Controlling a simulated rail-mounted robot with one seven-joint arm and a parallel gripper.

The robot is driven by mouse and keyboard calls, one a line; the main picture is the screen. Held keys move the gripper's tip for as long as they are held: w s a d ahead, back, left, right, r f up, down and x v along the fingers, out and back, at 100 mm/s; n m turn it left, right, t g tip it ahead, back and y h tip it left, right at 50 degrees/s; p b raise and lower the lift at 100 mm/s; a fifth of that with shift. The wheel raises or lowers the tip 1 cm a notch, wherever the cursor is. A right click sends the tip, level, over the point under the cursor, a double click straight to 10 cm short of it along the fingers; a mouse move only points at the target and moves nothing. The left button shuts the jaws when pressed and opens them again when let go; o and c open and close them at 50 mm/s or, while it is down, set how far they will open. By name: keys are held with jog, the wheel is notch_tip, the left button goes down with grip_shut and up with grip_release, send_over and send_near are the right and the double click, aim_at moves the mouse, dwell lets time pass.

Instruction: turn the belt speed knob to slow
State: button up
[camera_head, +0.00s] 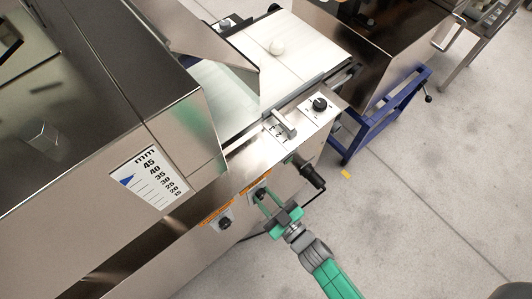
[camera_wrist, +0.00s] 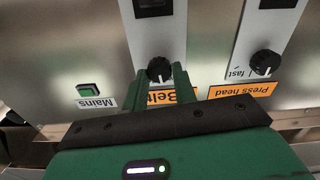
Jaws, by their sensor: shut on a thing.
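The belt speed knob (camera_wrist: 159,68) is a round black dial with a light pointer mark, on a light panel strip above the orange Belt label (camera_wrist: 172,97) in the wrist view. My gripper (camera_wrist: 160,73) has its two green fingers on either side of this knob, shut on it. The fingers hide the sides of the knob and any scale marks beside it. In the head view, my green gripper (camera_head: 263,198) reaches the steel front of the machine from the lower right. The knob is mostly hidden there by the fingers.
A similar Press head knob (camera_wrist: 264,63) marked "fast" sits to the right in the wrist view. A green Mains switch (camera_wrist: 88,89) is at left. In the head view, a black handle (camera_head: 308,173) sticks out just above my gripper. Open floor lies at right.

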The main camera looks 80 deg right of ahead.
jog(key=n, duration=0.5)
jog(key=shift+a+f+n+b, duration=0.1)
jog(key=shift+n+b, duration=0.35)
jog(key=shift+n, duration=2.15)
jog(key=o, duration=1)
jog(key=p+v, duration=0.2)
jog(key=v, duration=0.5)
jog(key=shift+s+a, duration=0.25)
